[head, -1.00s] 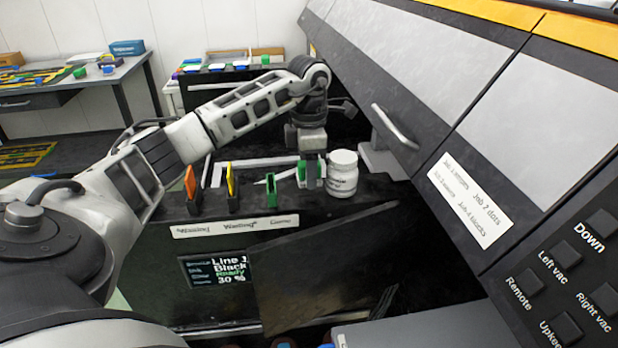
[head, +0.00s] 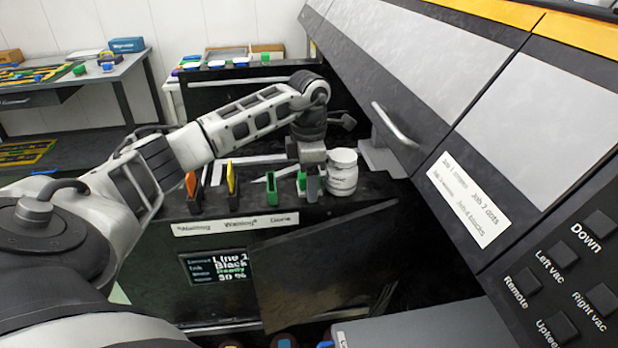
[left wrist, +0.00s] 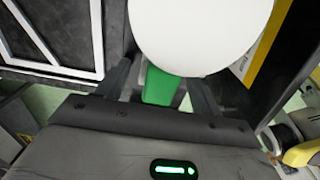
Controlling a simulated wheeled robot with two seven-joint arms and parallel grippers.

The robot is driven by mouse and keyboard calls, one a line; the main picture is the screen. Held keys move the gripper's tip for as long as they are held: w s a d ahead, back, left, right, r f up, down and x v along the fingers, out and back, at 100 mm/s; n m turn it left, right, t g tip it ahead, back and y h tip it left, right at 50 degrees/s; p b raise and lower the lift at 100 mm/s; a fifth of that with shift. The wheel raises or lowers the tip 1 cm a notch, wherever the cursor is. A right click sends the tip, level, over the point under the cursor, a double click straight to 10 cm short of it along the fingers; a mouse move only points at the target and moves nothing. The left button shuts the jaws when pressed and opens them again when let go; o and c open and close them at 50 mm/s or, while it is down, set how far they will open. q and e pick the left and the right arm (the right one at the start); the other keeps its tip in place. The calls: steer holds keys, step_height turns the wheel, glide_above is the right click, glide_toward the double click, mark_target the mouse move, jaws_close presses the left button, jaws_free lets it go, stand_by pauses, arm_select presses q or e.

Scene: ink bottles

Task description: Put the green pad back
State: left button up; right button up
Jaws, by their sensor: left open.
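A green pad (head: 301,181) shows beside my left gripper (head: 312,188) on the dark machine top. In the left wrist view the green pad (left wrist: 160,86) is between the two open fingers of my left gripper (left wrist: 162,88), with a gap on each side. The white round lid of a jar (left wrist: 200,30) covers its far end. A second green piece (head: 271,188) stands upright in a slot to the left, above the "Done" label. My right gripper is not in view.
The white jar (head: 342,172) stands close to the right of my left gripper. An orange pad (head: 190,184) and a yellow pad (head: 231,180) stand in slots to the left. A large grey panel with a handle (head: 395,127) slopes over the right side.

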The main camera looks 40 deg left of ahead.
arm_select(q)
step_height(320, 180, up, 11)
steer(key=shift+f+b, duration=0.1)
steer(key=shift+b, duration=0.25)
steer(key=shift+r, duration=0.65)
steer(key=shift+f, duration=0.1)
